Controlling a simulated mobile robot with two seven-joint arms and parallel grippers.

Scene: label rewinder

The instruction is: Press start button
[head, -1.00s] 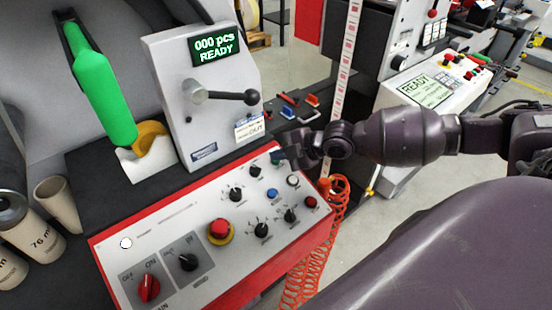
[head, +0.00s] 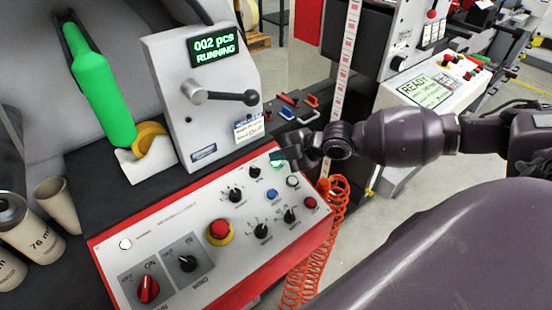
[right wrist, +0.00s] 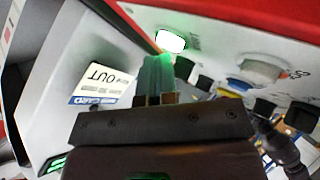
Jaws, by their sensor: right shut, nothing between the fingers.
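The start button is lit bright green-white in the right wrist view (right wrist: 171,41), at the upper right end of the control panel (head: 160,208). In the head view my right gripper (head: 280,160) is over that end of the panel and partly hides the button. The gripper is shut and empty; its fingertips (right wrist: 157,66) are close to the lit button, and I cannot tell whether they touch it. The display (head: 215,48) reads "002 pcs RUNNING". My left gripper is not in view.
A red emergency button (head: 220,230) on a yellow ring, black knobs and a blue button (head: 272,194) crowd the panel. A black lever (head: 236,98) sticks out above it. An orange coiled cable (head: 335,205) hangs at the panel's right end.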

